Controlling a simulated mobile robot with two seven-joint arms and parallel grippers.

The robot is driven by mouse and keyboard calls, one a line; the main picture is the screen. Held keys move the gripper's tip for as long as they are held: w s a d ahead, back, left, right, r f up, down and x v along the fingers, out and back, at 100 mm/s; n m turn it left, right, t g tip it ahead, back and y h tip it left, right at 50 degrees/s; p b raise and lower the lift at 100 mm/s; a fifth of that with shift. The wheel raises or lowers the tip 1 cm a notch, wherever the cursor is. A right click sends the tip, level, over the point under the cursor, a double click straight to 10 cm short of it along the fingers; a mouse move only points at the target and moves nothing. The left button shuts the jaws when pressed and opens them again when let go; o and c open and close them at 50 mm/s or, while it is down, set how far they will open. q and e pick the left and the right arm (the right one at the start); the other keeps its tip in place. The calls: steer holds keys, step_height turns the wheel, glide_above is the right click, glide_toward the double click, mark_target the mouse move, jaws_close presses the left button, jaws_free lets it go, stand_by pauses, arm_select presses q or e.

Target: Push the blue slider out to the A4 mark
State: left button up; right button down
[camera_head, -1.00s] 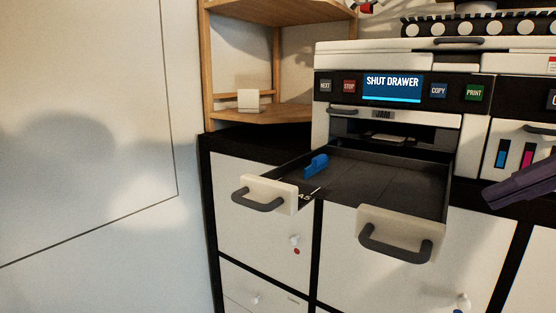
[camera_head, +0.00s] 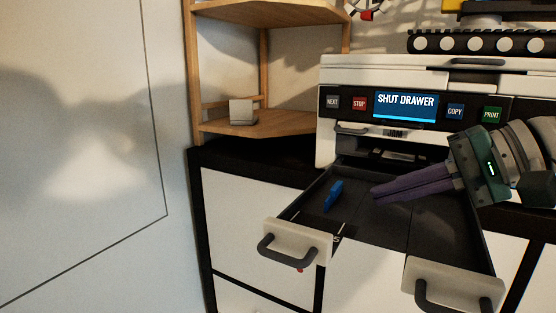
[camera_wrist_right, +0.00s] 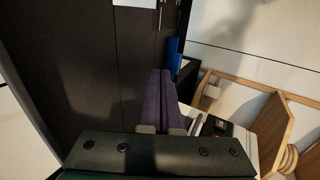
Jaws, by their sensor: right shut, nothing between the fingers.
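The blue slider (camera_head: 333,195) stands in the left part of the open dark paper drawer (camera_head: 440,232). A white size mark, partly hidden by the drawer's left handle, lies on the drawer floor in front of it; I cannot read an A4 mark. My right gripper (camera_head: 375,192) is shut and empty. Its purple fingers point left over the drawer, with the tips a short way right of the slider and apparently apart from it. In the right wrist view the slider (camera_wrist_right: 173,58) shows just beyond the fingertips (camera_wrist_right: 161,72). My left gripper is out of view.
The printer (camera_head: 340,70) stands behind the drawer; its screen (camera_head: 406,107) reads SHUT DRAWER. Two grey handles (camera_head: 287,245) (camera_head: 452,296) jut from the drawer front. A wooden shelf (camera_head: 255,125) with a small white block stands at the back left.

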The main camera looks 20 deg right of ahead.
mark_target(360, 208)
steer(key=w+a+p, duration=0.2)
steer(key=w, duration=0.1)
steer(key=shift+a, duration=0.3)
steer(key=shift+f, duration=0.1)
steer(key=shift+w+a, duration=1)
steer(key=shift+w, duration=0.2)
